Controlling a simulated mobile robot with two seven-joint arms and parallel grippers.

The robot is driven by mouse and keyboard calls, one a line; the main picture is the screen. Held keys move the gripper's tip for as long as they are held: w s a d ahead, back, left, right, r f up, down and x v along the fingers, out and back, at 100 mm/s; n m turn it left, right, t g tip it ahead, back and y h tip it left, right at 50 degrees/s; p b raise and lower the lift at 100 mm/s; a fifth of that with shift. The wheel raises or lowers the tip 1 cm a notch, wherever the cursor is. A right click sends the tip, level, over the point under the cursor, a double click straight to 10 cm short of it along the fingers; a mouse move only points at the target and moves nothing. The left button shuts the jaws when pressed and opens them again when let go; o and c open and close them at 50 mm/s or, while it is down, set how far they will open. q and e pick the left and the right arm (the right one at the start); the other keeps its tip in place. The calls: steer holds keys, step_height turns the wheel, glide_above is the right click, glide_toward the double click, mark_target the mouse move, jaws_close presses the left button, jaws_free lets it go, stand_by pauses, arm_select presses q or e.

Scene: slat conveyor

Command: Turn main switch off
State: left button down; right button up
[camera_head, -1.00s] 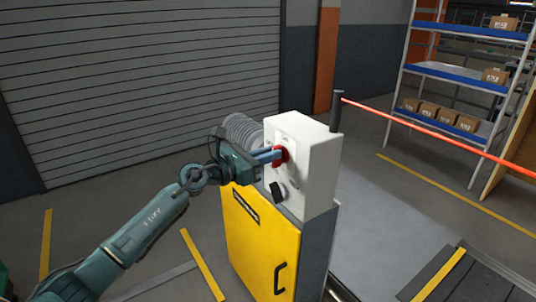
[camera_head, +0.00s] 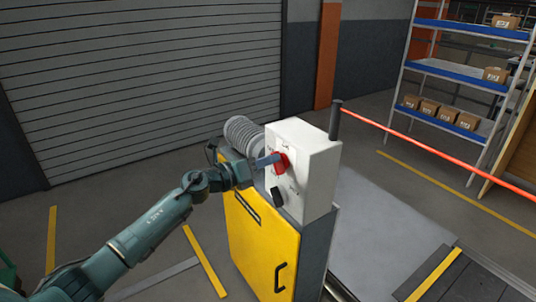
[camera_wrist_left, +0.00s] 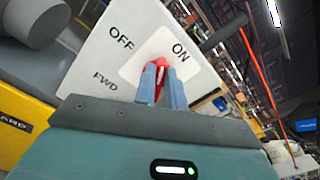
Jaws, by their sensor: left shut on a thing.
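The main switch is a red rotary handle (camera_head: 281,162) on the front of a white control box (camera_head: 320,155). My left gripper (camera_head: 268,161) is shut on this handle, its blue fingers pointing at the panel. In the left wrist view the red handle (camera_wrist_left: 160,66) shows between the two fingers (camera_wrist_left: 162,77). The panel there reads OFF to the upper left and ON to the upper right of the handle, with FWD lower left. The fingers cover part of the handle, and I cannot tell which label it points to. My right gripper is not in view.
A black knob (camera_head: 277,197) sits below the switch. The box stands on a yellow cabinet (camera_head: 258,243) with a black handle. A red barrier (camera_head: 430,139) extends right from a dark post. Shelves (camera_head: 455,70) hold cartons.

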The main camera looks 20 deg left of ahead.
arm_select(q)
steer(key=n+p, duration=0.2)
steer(key=n, duration=0.1)
steer(key=n+p, duration=0.1)
steer(key=n, duration=0.3)
steer(key=f+n+p, duration=0.1)
steer(key=n+p, duration=0.1)
steer(key=n, duration=0.2)
steer(key=shift+w+a+f+p, duration=0.1)
steer(key=shift+w+a+p, duration=0.1)
steer(key=shift+a+p, duration=0.1)
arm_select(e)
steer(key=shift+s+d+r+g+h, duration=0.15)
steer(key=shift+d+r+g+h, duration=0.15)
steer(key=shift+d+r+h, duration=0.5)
arm_select(q)
steer(key=shift+n, duration=0.3)
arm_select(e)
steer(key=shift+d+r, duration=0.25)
arm_select(q)
steer(key=c, duration=1.5)
jaws_free()
steer(key=shift+o, duration=0.2)
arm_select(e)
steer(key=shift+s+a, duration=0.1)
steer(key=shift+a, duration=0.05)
